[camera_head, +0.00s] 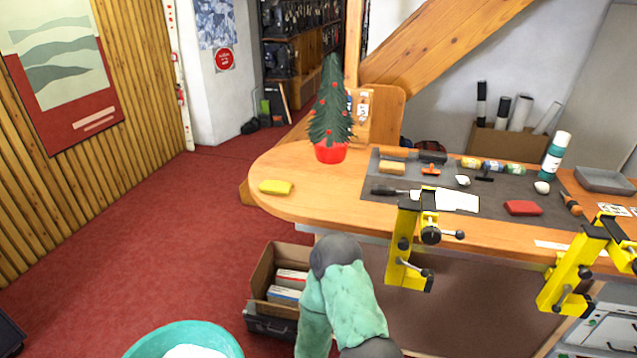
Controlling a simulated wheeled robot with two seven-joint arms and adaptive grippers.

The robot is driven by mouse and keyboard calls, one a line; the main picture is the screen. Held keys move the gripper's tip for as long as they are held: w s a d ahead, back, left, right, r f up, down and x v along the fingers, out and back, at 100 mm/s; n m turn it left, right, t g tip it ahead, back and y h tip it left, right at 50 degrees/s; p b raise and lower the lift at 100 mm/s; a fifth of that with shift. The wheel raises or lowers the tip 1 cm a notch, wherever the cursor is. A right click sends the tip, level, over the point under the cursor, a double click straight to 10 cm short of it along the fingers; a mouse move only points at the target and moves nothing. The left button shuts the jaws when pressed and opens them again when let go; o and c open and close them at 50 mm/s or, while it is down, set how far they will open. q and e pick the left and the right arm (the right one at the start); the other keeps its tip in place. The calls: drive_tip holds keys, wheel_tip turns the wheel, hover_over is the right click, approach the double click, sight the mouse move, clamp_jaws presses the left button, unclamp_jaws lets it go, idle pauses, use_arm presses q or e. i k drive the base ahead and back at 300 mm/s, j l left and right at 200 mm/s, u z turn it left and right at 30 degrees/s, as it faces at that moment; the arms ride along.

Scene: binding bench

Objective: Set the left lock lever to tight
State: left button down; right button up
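Two yellow clamps are fixed along the front edge of the wooden bench. The left clamp (405,240) carries a dark upper lever (447,235) with a round hub, its handle pointing right. A second dark handle (418,271) sits lower on the same clamp. I cannot tell which of these is the left lock lever, or read any tight or loose marking. The right clamp (582,262) has similar dark parts and is cut by the right edge of the picture.
An open box (262,272) with books and a teal tub (140,346) stand below. Red floor (150,230) is clear at left.

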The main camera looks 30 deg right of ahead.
sight(424, 273)
drive_tip(key=z, duration=2)
